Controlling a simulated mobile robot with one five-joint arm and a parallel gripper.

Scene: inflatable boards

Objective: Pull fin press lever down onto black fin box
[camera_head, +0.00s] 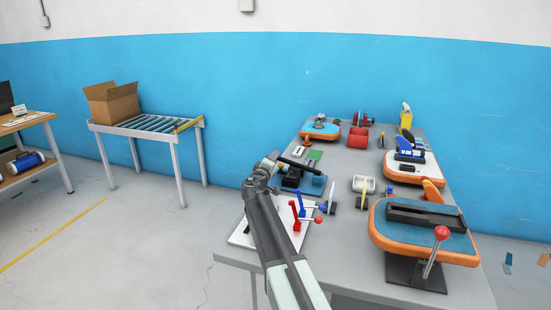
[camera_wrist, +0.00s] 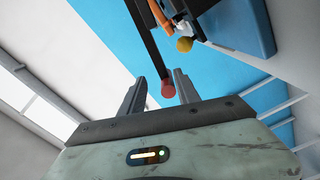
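A dark blue press (camera_head: 312,186) stands at the table's left side, with a raised, sloping black lever (camera_head: 297,164). In the wrist view the black lever (camera_wrist: 148,40) ends in a red ball knob (camera_wrist: 168,90). My gripper (camera_head: 268,165) is at the lever's end in the head view and hides the knob there. In the wrist view my gripper (camera_wrist: 160,80) is open, with the knob between its two fingers, closer to the right one. I cannot tell whether they touch. I cannot clearly make out the black fin box at this press.
Red and blue clamps (camera_head: 297,215) stand on a white board close to my arm. A press on an orange-and-blue board (camera_head: 425,245) stands front right. In the wrist view, a yellow ball (camera_wrist: 184,44) and a blue block (camera_wrist: 242,25) are close by.

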